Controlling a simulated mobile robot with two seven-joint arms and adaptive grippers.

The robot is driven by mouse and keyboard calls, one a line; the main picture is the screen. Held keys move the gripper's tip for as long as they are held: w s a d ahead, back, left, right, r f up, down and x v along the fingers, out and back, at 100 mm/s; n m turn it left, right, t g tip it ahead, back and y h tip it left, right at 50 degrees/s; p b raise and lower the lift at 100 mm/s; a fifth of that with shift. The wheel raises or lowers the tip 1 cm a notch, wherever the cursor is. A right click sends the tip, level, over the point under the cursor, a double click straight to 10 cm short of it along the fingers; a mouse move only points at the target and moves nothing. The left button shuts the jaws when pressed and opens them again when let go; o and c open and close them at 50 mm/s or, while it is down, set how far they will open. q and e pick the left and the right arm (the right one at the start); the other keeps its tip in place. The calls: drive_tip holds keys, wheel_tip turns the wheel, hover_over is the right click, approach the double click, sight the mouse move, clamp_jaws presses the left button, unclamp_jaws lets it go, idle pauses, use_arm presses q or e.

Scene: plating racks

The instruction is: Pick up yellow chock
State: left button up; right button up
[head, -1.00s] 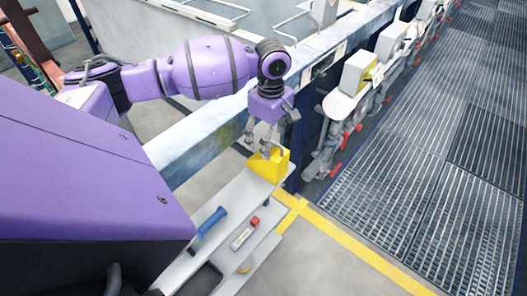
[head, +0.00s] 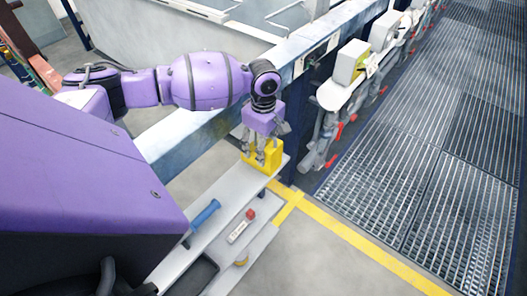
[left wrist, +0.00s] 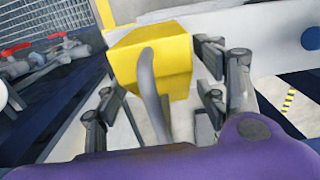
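The yellow chock (head: 274,157) sits at the far end of the top shelf of a grey stepped rack. My left gripper (head: 259,152) points down at it, with its fingers close around its near side. In the left wrist view the chock (left wrist: 165,62) lies between the spread fingers of my left gripper (left wrist: 160,85), and its curved grey handle (left wrist: 149,85) rises toward the palm. Gaps show beside the chock, so the fingers look open; contact is hard to tell. My right gripper is not in view.
A blue-handled tool (head: 205,214) and a small red-topped item (head: 241,227) lie on the rack's shelves (head: 222,192). A long pale beam (head: 205,122) runs behind the rack. Metal grating (head: 430,170) and yellow floor lines (head: 345,238) are at the right.

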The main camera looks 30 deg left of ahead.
use_arm(q)
drive_tip(key=c, duration=1.4)
drive_tip(key=shift+r, duration=0.1)
